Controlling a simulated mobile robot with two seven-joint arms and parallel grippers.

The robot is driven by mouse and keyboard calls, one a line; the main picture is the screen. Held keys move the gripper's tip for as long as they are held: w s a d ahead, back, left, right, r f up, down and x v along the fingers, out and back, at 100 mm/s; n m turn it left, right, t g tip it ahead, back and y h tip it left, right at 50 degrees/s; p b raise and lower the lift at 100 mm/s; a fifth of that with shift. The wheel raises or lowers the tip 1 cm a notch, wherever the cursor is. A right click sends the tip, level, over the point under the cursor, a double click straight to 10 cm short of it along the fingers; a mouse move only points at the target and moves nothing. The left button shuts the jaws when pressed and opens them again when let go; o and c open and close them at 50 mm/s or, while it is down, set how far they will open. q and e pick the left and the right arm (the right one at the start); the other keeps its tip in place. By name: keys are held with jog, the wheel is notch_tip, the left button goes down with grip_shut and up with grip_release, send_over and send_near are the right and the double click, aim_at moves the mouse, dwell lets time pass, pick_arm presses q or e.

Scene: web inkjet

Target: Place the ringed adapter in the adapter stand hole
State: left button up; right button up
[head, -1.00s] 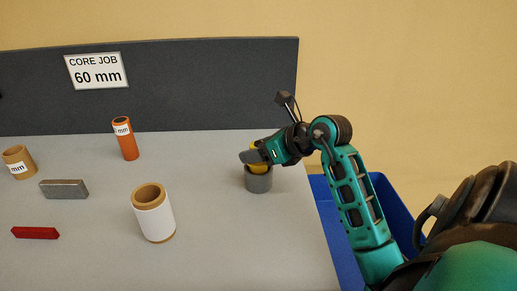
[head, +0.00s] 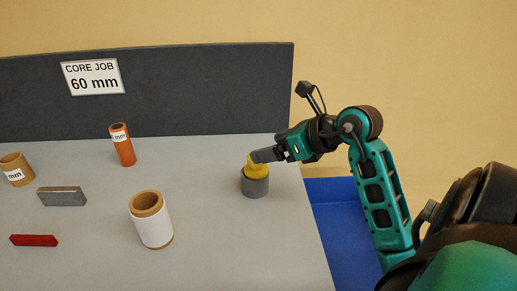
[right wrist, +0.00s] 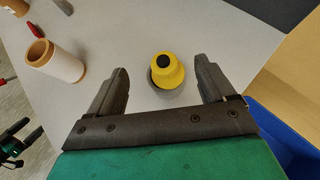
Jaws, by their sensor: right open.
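The yellow adapter (head: 257,172) stands in the mouth of the grey cylindrical stand (head: 256,187), on the right part of the table. In the right wrist view the adapter (right wrist: 168,72) has a dark round top, and the stand's grey rim (right wrist: 160,98) shows around its lower side. It looks about upright; its lower end is hidden inside the stand. My right gripper (head: 264,155) is at the adapter's top; in the right wrist view its fingers (right wrist: 162,66) are spread on both sides, apart from it. My left gripper shows only small at the left edge of the right wrist view.
A white-wrapped core (head: 152,220), an orange tube (head: 123,146), a brown core (head: 16,168), a grey block (head: 62,196) and a red bar (head: 34,240) are on the table (head: 205,225). A dark panel stands behind. A blue bin (head: 345,225) is beyond the right edge.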

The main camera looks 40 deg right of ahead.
jog(key=v, duration=0.5)
jog(key=shift+s+r, duration=0.2)
jog(key=shift+s, duration=0.1)
